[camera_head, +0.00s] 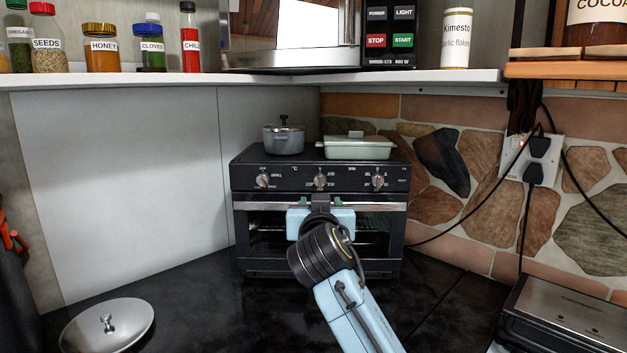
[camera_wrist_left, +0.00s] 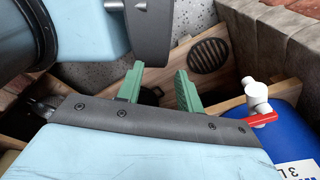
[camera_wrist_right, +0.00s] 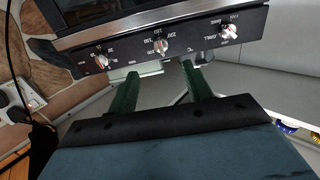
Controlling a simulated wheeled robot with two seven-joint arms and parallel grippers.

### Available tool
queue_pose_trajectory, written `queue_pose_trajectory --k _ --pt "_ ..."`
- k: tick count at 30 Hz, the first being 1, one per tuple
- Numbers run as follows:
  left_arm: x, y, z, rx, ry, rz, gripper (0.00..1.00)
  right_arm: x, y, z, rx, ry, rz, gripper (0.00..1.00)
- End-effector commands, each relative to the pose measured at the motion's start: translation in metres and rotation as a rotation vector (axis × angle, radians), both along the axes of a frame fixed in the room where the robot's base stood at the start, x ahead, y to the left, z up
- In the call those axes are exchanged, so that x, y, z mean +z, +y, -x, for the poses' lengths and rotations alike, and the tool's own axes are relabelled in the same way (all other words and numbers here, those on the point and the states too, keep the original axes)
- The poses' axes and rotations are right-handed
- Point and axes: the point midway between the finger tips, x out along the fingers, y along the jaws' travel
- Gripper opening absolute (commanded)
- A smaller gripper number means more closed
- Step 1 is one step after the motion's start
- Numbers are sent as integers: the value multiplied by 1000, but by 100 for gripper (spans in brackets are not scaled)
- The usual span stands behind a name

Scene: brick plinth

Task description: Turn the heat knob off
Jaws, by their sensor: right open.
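The black toaster oven (camera_head: 240,232) stands in the corner with three silver knobs on its front panel. The middle knob (camera_head: 320,181) has temperature numbers around it and a °C mark at its side. It also shows in the right wrist view (camera_wrist_right: 161,46), upside down; I cannot read its exact setting. My right gripper (camera_wrist_right: 160,70) is open, its green fingers apart just short of the middle knob and not around it. My left gripper (camera_wrist_left: 158,80) is open and empty, away from the oven.
A grey pot (camera_head: 284,139) and a pale green lidded dish (camera_head: 358,147) sit on the oven. The left knob (camera_head: 262,181) and right knob (camera_head: 378,181) flank the middle one. A metal lid (camera_head: 107,325) lies on the counter. A shelf (camera_head: 150,80) overhangs behind.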

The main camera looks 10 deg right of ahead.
Motion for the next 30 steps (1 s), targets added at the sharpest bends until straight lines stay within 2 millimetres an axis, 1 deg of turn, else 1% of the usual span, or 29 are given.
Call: queue_pose_trajectory --k 1,2,3,4,5,8,9,10,12,14,17,24,26,30 --pt "1 -1 -15 0 -23 2 36 3 1 -1 1 -5 0 50" --pt "2 -1 -21 0 -32 3 36 3 1 -2 1 -6 0 50" --pt "2 -1 -24 0 -37 3 36 3 1 -4 1 -7 1 50" --pt "2 -1 -22 0 -34 3 36 3 0 -6 0 -6 1 50" --pt "2 -1 -17 0 -28 3 36 3 0 -8 0 -7 1 50" --pt "0 0 11 0 15 -1 36 4 -3 -20 -1 -6 4 50" --pt "0 1 22 0 34 -2 36 3 -5 -25 -2 -5 3 50" --pt "0 2 30 0 45 -4 36 4 -6 -30 -2 -6 4 50" --pt "0 2 42 0 63 -5 36 3 -8 -41 -2 -5 4 50" --pt "0 2 46 0 70 -5 36 3 -10 -49 -2 -4 4 50" --pt "0 2 43 -1 64 -5 36 3 -12 -63 -1 -4 4 50" --pt "2 -1 10 -1 13 1 36 2 -18 -93 0 -5 4 50" --pt "2 -1 7 -1 9 2 36 2 -19 -100 -1 -4 3 50" --pt "1 -1 10 -1 13 2 36 2 -22 -114 0 -5 2 50"
